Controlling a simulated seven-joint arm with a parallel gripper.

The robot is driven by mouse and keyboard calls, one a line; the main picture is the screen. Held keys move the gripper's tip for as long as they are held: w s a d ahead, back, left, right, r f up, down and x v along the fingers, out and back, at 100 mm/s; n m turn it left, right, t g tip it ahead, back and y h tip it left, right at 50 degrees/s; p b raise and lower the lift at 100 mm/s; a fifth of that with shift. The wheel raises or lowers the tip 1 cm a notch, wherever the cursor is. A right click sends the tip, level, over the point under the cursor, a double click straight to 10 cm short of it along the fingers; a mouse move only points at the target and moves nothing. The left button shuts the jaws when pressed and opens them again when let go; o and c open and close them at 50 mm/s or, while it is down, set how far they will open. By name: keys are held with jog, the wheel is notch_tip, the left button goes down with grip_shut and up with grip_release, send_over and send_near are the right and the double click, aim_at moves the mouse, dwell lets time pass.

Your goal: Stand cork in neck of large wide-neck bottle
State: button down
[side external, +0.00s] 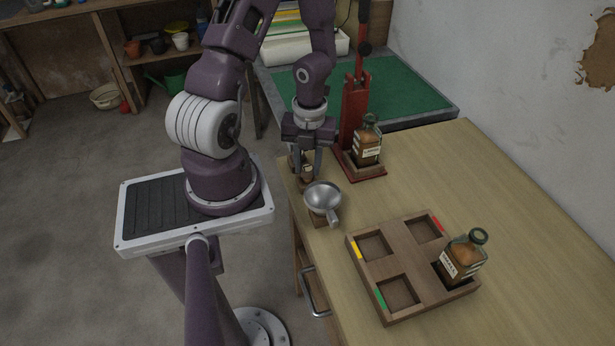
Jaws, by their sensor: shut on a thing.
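My gripper (306,170) points down at the table's near left edge, behind the funnel. Its fingers are shut on a small tan piece that looks like the cork (307,171); the fingers partly hide it. A small brown wooden piece shows just under the fingertips, and I cannot tell whether the cork touches it. One brown-filled, labelled glass bottle (366,148) stands on the base of the red press, its neck open. Another such bottle (463,261), with a wide green-rimmed mouth, stands in the tray's right compartment. I cannot read which label marks the large wide-neck one.
A metal funnel (323,196) rests on a small wooden block close in front of my gripper. The red lever press (353,110) rises just right of it. The wooden tray (408,262) has three empty compartments with coloured marks. The table's right side is clear.

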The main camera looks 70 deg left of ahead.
aim_at(307, 168)
jog(key=shift+r, duration=1.8)
